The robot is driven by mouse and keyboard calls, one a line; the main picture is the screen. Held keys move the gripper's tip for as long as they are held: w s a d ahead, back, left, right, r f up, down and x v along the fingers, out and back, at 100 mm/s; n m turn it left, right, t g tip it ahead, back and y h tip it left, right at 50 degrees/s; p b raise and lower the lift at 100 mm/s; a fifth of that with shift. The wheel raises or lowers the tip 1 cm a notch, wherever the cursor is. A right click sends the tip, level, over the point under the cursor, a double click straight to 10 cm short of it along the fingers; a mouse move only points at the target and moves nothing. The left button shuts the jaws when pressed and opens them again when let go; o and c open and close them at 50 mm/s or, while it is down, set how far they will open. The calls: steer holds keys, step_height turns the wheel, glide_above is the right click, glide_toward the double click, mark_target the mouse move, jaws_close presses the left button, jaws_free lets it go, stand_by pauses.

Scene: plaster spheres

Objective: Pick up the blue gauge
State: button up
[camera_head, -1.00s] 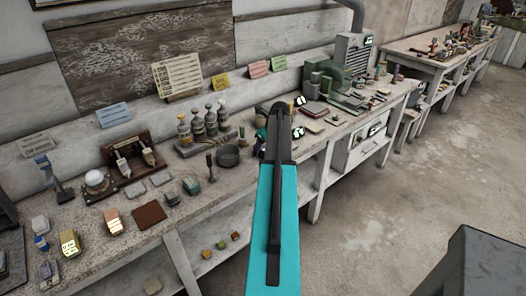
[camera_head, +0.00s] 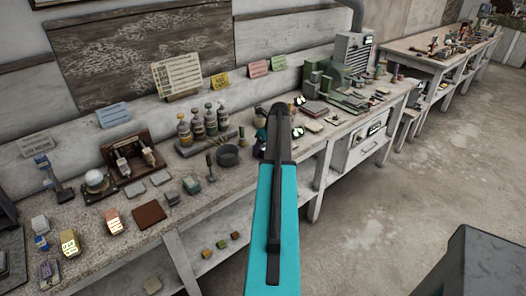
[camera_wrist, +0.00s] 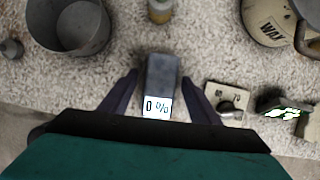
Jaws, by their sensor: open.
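In the wrist view a small blue-grey box-shaped gauge (camera_wrist: 161,74) with a lit white display lies on the speckled bench top. My gripper (camera_wrist: 160,84) is open, with one dark finger on each side of the gauge. Gaps show between the fingers and its sides, so I see no grip on it. In the head view my arm hides the gauge and the fingertips.
A grey metal pot (camera_wrist: 70,25) stands left of the gauge, also seen in the head view (camera_head: 228,155). A small bottle (camera_wrist: 160,10) is just beyond it. A small plate with a knob (camera_wrist: 229,103) lies close on the right, with a rounded lettered vessel (camera_wrist: 268,20) behind.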

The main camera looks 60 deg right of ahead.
mark_target(263, 146)
stand_by(0.3)
steer(key=c, duration=1.3)
steer(key=shift+o, duration=0.2)
steer(key=shift+r, duration=0.15)
steer(key=shift+r+b, duration=0.85)
steer(key=shift+r, duration=0.7)
steer(key=shift+s+r, duration=0.1)
steer(key=shift+r, duration=0.15)
steer(key=s+a+b, duration=0.2)
steer(key=s, duration=0.5)
steer(key=s+a+r+b, duration=0.1)
steer(key=s+a+b, duration=0.1)
steer(key=s, duration=0.5)
steer(key=shift+s+a+r, duration=0.25)
steer(key=shift+s+a, duration=0.15)
steer(key=shift+a, duration=0.35)
